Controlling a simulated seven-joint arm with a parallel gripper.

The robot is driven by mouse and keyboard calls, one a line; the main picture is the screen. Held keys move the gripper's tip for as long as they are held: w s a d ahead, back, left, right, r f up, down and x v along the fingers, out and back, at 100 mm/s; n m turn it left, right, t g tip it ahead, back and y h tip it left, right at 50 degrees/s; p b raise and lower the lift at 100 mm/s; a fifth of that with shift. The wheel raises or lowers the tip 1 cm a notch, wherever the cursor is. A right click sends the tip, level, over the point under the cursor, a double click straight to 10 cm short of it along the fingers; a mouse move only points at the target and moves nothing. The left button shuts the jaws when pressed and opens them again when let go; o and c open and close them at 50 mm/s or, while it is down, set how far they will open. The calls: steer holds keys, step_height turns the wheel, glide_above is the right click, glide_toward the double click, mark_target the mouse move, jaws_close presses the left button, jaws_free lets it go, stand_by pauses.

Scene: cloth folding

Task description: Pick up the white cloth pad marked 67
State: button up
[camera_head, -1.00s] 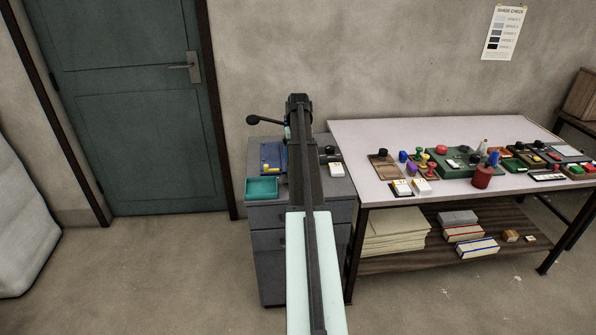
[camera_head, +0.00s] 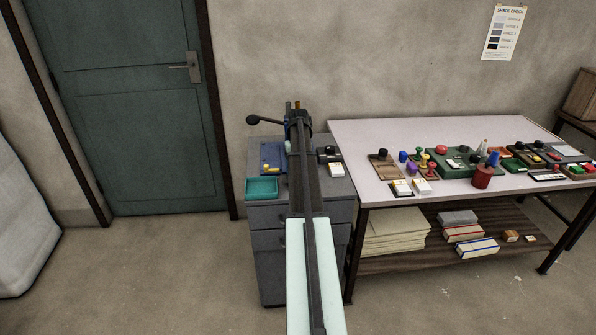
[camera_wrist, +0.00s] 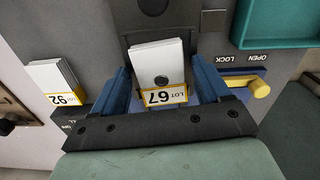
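The white cloth pad marked LOT 67 (camera_wrist: 158,60) lies in the middle of the wrist view, its yellow-edged label toward the lower side. A dark round spot shows on it. My gripper (camera_wrist: 160,76) spans the lower part of that view, with a black crossbar and two blue fingers. It is open, one finger on each side of the pad; whether either touches it I cannot tell. In the head view my arm and hand hide the pad and the fingers above the grey cabinet (camera_head: 271,226).
A pad marked 92 (camera_wrist: 50,75) lies left of my gripper in the wrist view. A blue fixture with a yellow lever (camera_wrist: 258,88), labelled OPEN and LOCK, and a teal tray (camera_wrist: 275,22) are to the right. A table (camera_head: 365,135) with many small items stands right of the cabinet.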

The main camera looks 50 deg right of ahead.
steer(key=c, duration=0.9)
steer(key=shift+r, duration=0.1)
